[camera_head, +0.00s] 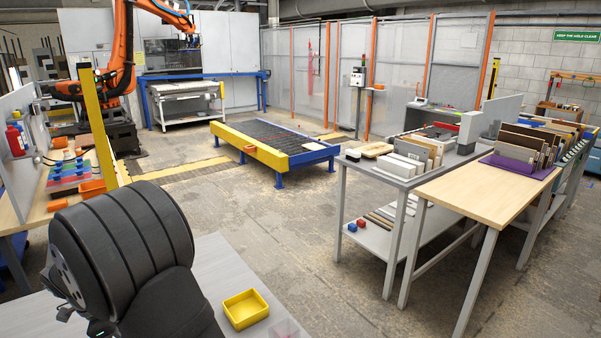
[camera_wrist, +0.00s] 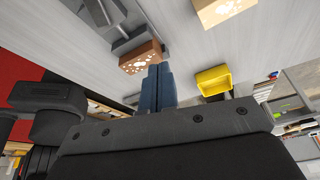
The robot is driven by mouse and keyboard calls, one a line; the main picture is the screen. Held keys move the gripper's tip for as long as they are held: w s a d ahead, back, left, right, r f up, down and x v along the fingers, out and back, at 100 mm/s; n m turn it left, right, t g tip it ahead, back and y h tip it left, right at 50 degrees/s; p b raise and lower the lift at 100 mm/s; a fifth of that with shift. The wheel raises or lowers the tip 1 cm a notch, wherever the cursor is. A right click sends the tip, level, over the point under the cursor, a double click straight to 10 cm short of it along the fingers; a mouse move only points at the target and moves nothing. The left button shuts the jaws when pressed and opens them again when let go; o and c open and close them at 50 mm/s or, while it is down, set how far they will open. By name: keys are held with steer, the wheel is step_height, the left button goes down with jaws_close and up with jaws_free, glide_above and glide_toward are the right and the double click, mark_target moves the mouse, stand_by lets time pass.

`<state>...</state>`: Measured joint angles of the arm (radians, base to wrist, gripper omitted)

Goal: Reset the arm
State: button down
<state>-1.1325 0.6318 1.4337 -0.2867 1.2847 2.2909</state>
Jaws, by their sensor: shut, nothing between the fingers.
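My gripper (camera_wrist: 160,68) shows in the wrist view as two dark blue fingers pressed together, with nothing between them. It points out over a light grey table (camera_wrist: 185,40). A brown block with pale spots (camera_wrist: 140,57) shows close beyond the fingertips, up and to the left. A lighter tan block with pale spots (camera_wrist: 222,10) is at the top edge. In the head view my black arm fills the lower left, and the gripper fingers cannot be seen there.
A yellow tray (camera_head: 245,308) sits on the grey table (camera_head: 222,265) right of my arm; it also shows in the wrist view (camera_wrist: 213,80). A grey fixture (camera_wrist: 110,22) stands near the brown block. A wooden-topped bench (camera_head: 470,195) with racked boards stands apart, across open floor.

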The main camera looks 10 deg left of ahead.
steer(key=shift+v, duration=1.4)
stand_by(0.4)
